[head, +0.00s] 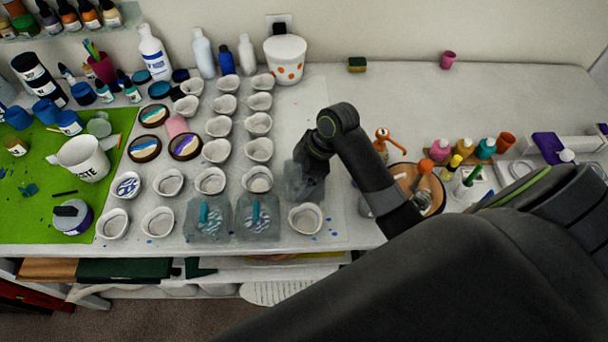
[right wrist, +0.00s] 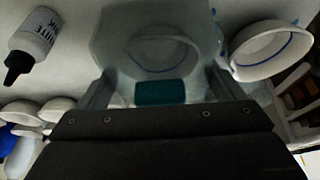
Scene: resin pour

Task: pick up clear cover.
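Two clear covers with teal handles, a left one (head: 208,228) and a middle one (head: 246,229), stand at the table's front over cups with blue-and-white contents. A third clear cover (head: 294,187) stands behind the front-right cup, under my right gripper (head: 312,165). In the right wrist view this cover (right wrist: 120,45) looks see-through, with a round cup rim visible through it. Its teal handle (right wrist: 154,93) lies between the fingers of my right gripper (right wrist: 162,75), with gaps at both sides. The gripper looks open. My left gripper is not in view.
An uncovered white cup (head: 305,218) stands close in front of the third cover. Rows of white cups (head: 259,124) stand behind and left. A round wooden tray (head: 432,190) and paint bottles (head: 485,149) stand right. The back right table is mostly clear.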

